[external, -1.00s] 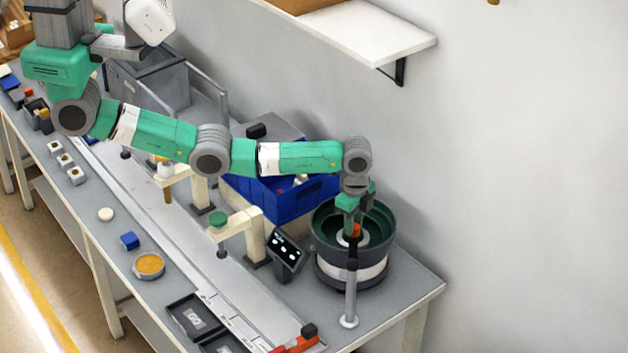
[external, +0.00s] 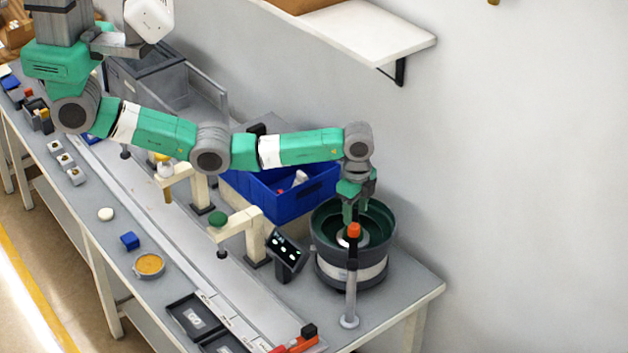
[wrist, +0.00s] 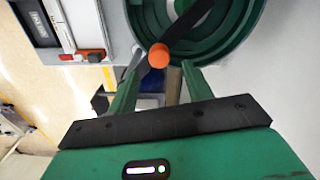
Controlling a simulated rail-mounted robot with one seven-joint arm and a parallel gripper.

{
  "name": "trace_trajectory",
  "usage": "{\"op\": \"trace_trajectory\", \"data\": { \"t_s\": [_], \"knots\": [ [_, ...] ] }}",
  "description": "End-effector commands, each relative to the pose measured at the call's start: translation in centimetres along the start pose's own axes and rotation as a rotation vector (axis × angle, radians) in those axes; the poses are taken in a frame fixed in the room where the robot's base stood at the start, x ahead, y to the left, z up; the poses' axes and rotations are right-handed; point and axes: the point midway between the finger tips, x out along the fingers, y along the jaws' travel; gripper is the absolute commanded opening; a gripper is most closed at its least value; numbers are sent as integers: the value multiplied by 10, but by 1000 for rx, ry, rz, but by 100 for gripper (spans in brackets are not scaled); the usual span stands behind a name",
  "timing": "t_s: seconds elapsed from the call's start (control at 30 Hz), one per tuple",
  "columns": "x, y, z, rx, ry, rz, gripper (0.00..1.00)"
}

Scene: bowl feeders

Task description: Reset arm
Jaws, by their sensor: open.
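My gripper (external: 356,205) is open and points down over the green-lined bowl feeder (external: 323,233) at the right end of the bench. In the wrist view the two green fingers of my gripper (wrist: 158,82) stand apart with nothing held between them. An orange cap (external: 354,230) sits on top of a grey post in front of the bowl. The orange cap also shows in the wrist view (wrist: 158,55), just beyond the fingertips.
A blue bin (external: 295,205) with a few items stands behind the feeder. A small control panel (external: 287,250) and cream brackets (external: 250,225) stand left of it. Black trays (external: 192,317) lie at the front. A shelf (external: 370,35) hangs on the wall above.

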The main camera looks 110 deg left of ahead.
Motion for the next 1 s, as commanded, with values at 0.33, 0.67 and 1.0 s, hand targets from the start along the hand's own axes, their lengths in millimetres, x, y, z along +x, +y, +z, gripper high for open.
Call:
{"op": "trace_trajectory", "data": {
  "t_s": [0.33, 0.67, 1.0],
  "knots": [
    [-35, 0, 0, 0, 0, 0, 50],
    [-34, 0, 0, 0, -1, 0, 50],
    [-75, 22, -62, -13, 275, -174, 50]
  ]
}}
